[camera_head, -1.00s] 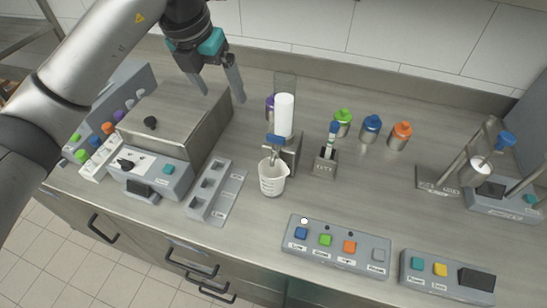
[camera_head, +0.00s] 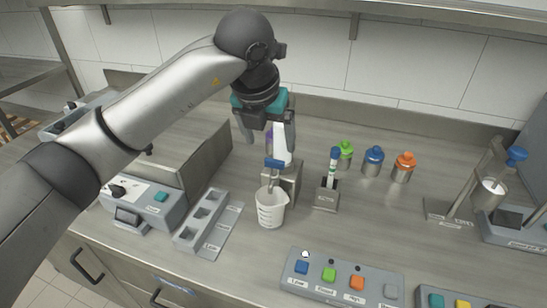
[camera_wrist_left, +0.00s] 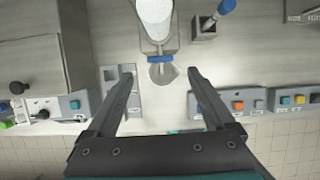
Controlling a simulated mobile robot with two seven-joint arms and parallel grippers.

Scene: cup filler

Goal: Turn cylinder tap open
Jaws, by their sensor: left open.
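The cylinder (camera_head: 283,153) holds white contents and stands in a metal stand; it also shows at the top of the left wrist view (camera_wrist_left: 154,18). Its blue tap (camera_head: 274,163) is at the lower front, above a white beaker (camera_head: 270,210). In the left wrist view the tap (camera_wrist_left: 160,59) appears between the two fingertips, apart from both. My left gripper (camera_head: 263,140) is open and empty, points down beside the cylinder's upper part and hides its top. Depth between fingers and tap is hard to tell. My right gripper is not in view.
Green (camera_head: 345,154), blue (camera_head: 373,160) and orange (camera_head: 403,166) capped bottles stand right of the cylinder. A small holder (camera_head: 326,196) with a blue-topped item is nearer. A button panel (camera_head: 342,280) lies in front. A box (camera_head: 190,160) stands left under my arm.

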